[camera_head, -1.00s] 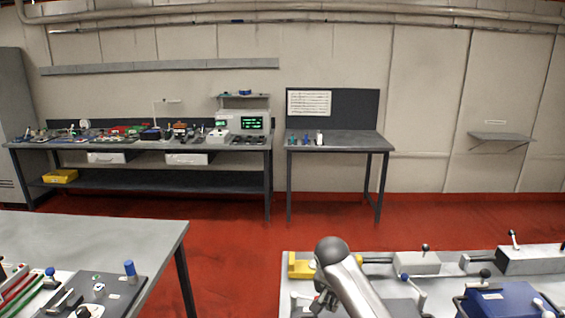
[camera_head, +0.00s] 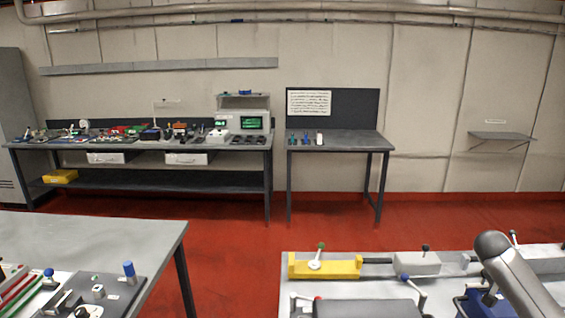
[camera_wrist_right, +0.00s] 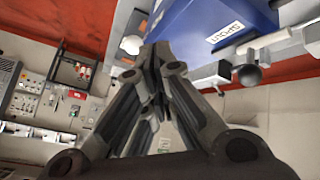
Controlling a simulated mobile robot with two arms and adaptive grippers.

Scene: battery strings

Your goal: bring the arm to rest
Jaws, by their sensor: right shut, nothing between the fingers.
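My right arm shows at the lower right of the head view, a grey link with a dark rounded end over the right bench (camera_head: 430,292). Its fingers cannot be made out there. In the right wrist view my right gripper (camera_wrist_right: 158,62) is shut with nothing between its fingers. A blue box with a white label (camera_wrist_right: 225,25) lies beyond the fingertips; it also shows in the head view (camera_head: 478,304), partly hidden by my arm. My left gripper is not in view.
The right bench carries a yellow fixture with a green-knobbed lever (camera_head: 335,267), a grey clamp block (camera_head: 417,263) and a dark flat piece (camera_head: 368,309). A grey table (camera_head: 130,232) stands at the left with small parts. Red floor (camera_head: 235,245) lies clear between them.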

